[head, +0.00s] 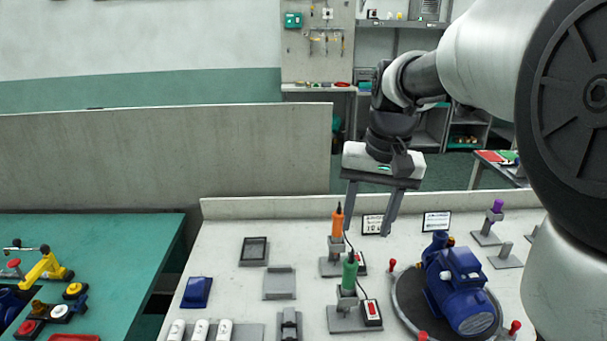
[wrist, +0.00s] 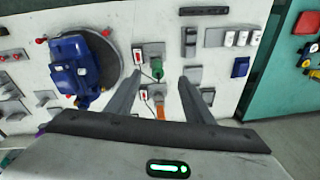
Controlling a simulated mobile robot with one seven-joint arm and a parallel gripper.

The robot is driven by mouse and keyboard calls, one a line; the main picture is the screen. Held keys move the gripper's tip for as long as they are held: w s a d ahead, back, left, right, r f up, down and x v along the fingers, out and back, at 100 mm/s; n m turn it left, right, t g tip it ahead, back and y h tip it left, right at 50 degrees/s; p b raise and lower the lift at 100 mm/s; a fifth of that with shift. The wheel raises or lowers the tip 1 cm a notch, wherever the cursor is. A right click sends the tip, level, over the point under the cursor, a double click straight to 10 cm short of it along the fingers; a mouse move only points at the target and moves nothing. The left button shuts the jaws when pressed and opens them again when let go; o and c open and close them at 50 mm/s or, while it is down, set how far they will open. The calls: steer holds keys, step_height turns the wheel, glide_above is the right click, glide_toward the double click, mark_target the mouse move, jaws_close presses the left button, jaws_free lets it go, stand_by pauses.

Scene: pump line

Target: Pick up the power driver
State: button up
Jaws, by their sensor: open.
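Several upright screwdriver-like tools stand in grey holders on the pale bench; I cannot tell by look which is the power driver. An orange one (head: 338,222) stands below my gripper, and it also shows in the wrist view (wrist: 160,112). A green one (head: 350,273) stands nearer the front, with a cable to a red-and-white box; it also shows in the wrist view (wrist: 157,68). A purple one (head: 497,207) stands at the right. My gripper (head: 367,230) is open and empty, fingers pointing down. In the wrist view its fingers (wrist: 160,76) flank the orange and green tools.
A blue pump (head: 460,290) sits on a round dark base with red knobs, right of the tools. Grey fixtures (head: 279,283), a dark tray (head: 254,251) and a blue block (head: 197,292) lie left. A green table (head: 110,235) stands farther left. Small signs (head: 437,222) stand behind.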

steer(key=g+b, duration=0.1)
steer(key=b, duration=0.1)
glide_above(350, 263)
step_height(350, 263, down, 7)
steer(key=shift+m+h, duration=0.3)
steer(key=shift+h, duration=0.1)
step_height(350, 263, down, 11)
steer(key=shift+f+b, duration=0.2)
steer(key=shift+b, duration=0.25)
steer(key=shift+w+d+f+b, duration=0.1)
steer(key=shift+f+b, duration=0.05)
steer(key=shift+f, duration=1.25)
steer(key=shift+d+f+b, duration=0.1)
steer(key=shift+f+b, duration=0.05)
steer(key=shift+f, duration=1.2)
steer(key=c, duration=1)
steer(key=shift+c, duration=0.9)
steer(key=shift+r, duration=0.15)
